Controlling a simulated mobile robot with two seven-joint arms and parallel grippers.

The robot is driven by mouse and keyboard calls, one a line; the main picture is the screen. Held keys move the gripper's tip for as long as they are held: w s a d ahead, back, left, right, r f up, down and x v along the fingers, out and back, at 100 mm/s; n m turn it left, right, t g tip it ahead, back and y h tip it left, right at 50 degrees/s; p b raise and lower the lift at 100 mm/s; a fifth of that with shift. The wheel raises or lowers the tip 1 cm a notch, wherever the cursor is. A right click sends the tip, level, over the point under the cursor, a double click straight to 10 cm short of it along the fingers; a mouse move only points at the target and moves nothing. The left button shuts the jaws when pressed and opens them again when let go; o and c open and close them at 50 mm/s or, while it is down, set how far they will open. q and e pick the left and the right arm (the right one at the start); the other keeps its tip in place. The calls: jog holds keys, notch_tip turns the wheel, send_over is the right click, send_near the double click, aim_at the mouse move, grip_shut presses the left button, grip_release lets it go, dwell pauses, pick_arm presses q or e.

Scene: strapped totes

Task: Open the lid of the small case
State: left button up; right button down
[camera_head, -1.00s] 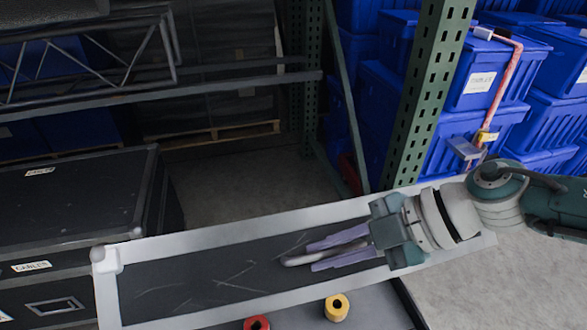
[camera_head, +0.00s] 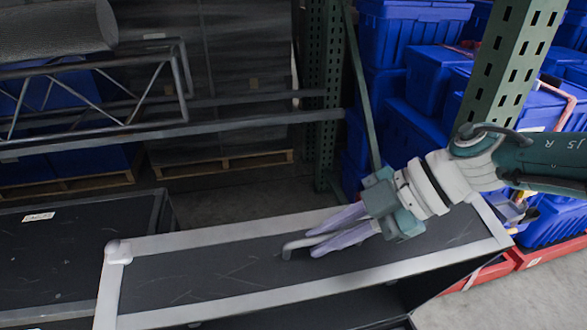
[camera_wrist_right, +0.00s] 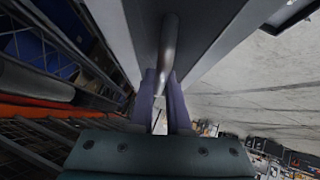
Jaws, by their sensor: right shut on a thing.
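The small case's lid (camera_head: 215,272) is a long black panel with a silver-grey frame, across the lower middle of the head view. A bent grey handle (camera_head: 296,243) stands on its black face. My right gripper (camera_head: 325,233) reaches in from the right, its two purple fingers shut on the handle. The right wrist view shows the grey handle bar (camera_wrist_right: 169,45) running between the purple fingers (camera_wrist_right: 160,100). A dark space shows below the lid's front edge; how far the lid is open I cannot tell. My left gripper is not in view.
A large black case (camera_head: 50,250) stands close at the left. A green perforated rack post (camera_head: 500,80) rises behind my right arm. Blue totes (camera_head: 405,130) are stacked behind it. A metal truss (camera_head: 110,90) lies across the back left. Bare floor shows at lower right.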

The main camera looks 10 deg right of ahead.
jog(key=shift+s+f, duration=0.1)
jog(key=shift+s, duration=0.05)
jog(key=c, duration=0.9)
grip_release()
jog(key=shift+d+r, duration=0.15)
jog(key=shift+r, duration=0.1)
jog(key=p+v, duration=0.3)
jog(key=v, duration=0.6)
jog(key=shift+d+r+p, duration=0.1)
jog(key=shift+d+p, duration=0.1)
jog(key=shift+p, duration=0.1)
